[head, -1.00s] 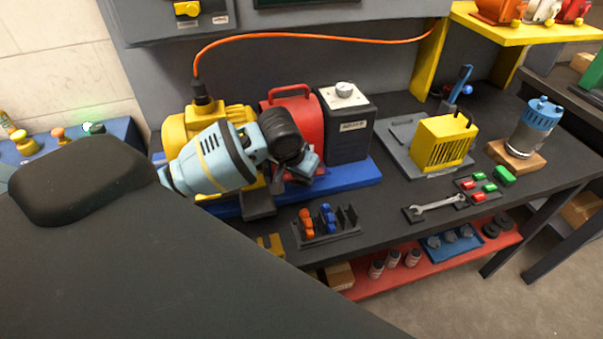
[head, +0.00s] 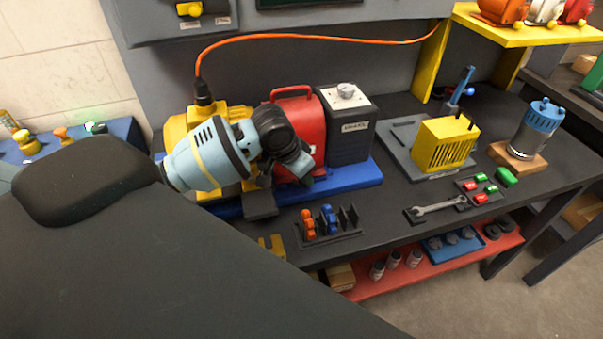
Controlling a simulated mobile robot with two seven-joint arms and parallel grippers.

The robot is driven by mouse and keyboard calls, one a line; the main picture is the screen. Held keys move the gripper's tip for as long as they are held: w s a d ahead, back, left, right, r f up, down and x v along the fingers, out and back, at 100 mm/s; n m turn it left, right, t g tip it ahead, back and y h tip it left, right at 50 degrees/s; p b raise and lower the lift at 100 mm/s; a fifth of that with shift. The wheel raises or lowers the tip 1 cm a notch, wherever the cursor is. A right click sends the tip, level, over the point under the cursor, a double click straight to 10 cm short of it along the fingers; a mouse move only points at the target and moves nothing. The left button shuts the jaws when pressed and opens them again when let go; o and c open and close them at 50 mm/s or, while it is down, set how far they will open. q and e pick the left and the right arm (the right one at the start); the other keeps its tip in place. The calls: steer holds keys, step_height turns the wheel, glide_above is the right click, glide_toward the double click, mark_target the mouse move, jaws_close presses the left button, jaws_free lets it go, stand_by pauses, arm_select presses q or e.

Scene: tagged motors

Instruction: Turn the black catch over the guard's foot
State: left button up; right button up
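A red guard (head: 309,117) with a red top handle stands on a blue base (head: 345,179), between a yellow motor (head: 177,126) and a dark grey box (head: 351,130). My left arm comes in from the left across the motor. Its dark wrist and the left gripper (head: 300,168) are low in front of the red guard, close to its foot. The fingertips are too small and dark to tell whether they are open or shut, or touching anything. The arm covers the guard's lower left part. I cannot make out the black catch there. My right gripper is not in view.
An orange cable (head: 320,37) arches behind the motor. In front, a dark rack (head: 328,233) holds orange and blue parts. To the right are a yellow slatted cover (head: 445,143), a wrench (head: 440,207) and a blue-topped motor (head: 535,125). Some bench top between them is bare.

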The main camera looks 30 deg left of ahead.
arm_select(q)
steer(key=o, duration=1)
steer(key=shift+r, duration=0.1)
steer(key=shift+v, duration=3.85)
